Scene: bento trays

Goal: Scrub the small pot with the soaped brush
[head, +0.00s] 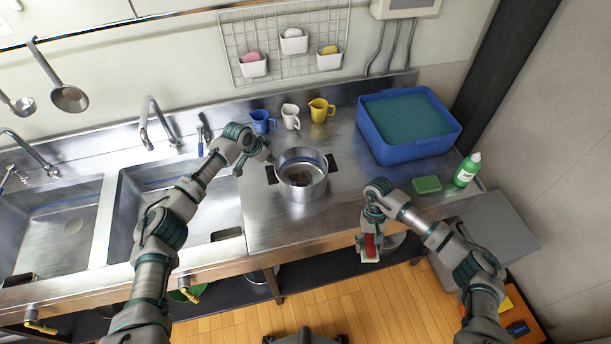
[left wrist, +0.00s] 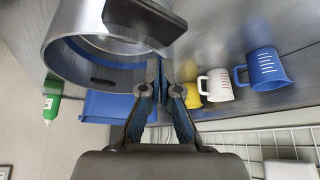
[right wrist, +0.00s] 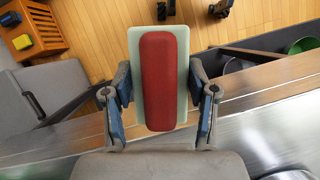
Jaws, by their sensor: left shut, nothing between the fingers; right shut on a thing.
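The small steel pot (head: 318,188) stands upright on the steel counter, with dark side handles and a brownish patch on its inside bottom. My left gripper (head: 268,158) is at the pot's upper left rim. In the left wrist view, its fingertips (left wrist: 162,88) are together and empty close to the pot wall (left wrist: 62,28); I cannot tell if they touch it. My right gripper (right wrist: 160,100) is shut on the brush (right wrist: 165,80), which has a red back on a pale green base. In the head view the brush (head: 370,247) hangs in front of the counter edge; its underside is hidden.
A green sponge (head: 427,184) and a green soap bottle (head: 467,170) stand at the counter's right. A blue tub (head: 440,151) is behind them. Blue (head: 262,122), white (head: 290,117) and yellow (head: 320,110) cups line the back. Sinks (head: 125,215) lie left.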

